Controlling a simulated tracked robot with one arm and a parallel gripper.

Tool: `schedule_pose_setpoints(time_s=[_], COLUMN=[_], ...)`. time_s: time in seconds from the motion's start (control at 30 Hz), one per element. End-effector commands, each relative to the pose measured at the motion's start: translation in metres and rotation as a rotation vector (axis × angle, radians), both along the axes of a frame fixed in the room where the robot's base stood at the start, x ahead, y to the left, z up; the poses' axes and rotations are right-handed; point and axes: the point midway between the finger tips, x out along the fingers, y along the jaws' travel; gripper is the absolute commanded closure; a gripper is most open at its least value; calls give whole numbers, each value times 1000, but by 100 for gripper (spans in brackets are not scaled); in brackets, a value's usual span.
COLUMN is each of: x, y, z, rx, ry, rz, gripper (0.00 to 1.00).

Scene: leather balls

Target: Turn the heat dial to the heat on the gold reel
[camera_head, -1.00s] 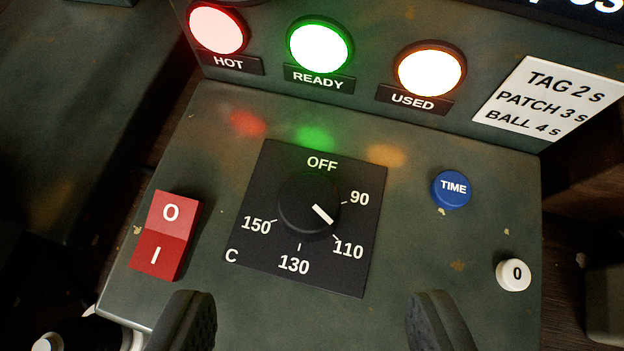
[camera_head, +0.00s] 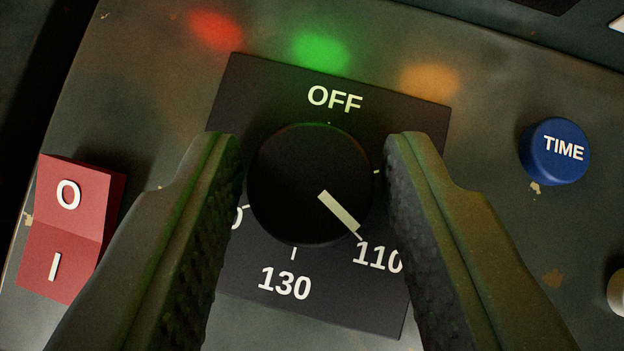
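The heat dial (camera_head: 290,180) is a round black knob on a black square plate marked OFF, 110 and 130. Its pale pointer line points at the 110 mark, at the lower right. My gripper (camera_head: 314,145) is open, with one finger to the left of the knob and one to the right. A small gap shows between each finger and the knob. The fingers hide the 90 label and most of the 150 label. The gold reel is not in view.
A red O/I rocker switch (camera_head: 68,228) is left of my left finger. A blue TIME button (camera_head: 555,152) is at the right, with a white button (camera_head: 617,292) partly cut off below it. Red, green and orange glows lie on the panel above the plate.

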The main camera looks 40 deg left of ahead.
Motion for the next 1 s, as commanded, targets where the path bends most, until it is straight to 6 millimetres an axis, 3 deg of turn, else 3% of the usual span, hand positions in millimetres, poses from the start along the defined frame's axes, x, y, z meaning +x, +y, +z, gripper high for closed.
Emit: schedule_pose_setpoints(time_s=[0.03, 0.1, 0.57, 1.0], x=[0, 0, 0, -2], y=[0, 0, 0, 1], z=[0, 0, -4, -4], rx=[0, 0, -1, -2], ry=[0, 0, -1, -3], rz=[0, 0, -41, -193], gripper=[77, 91, 91, 91])
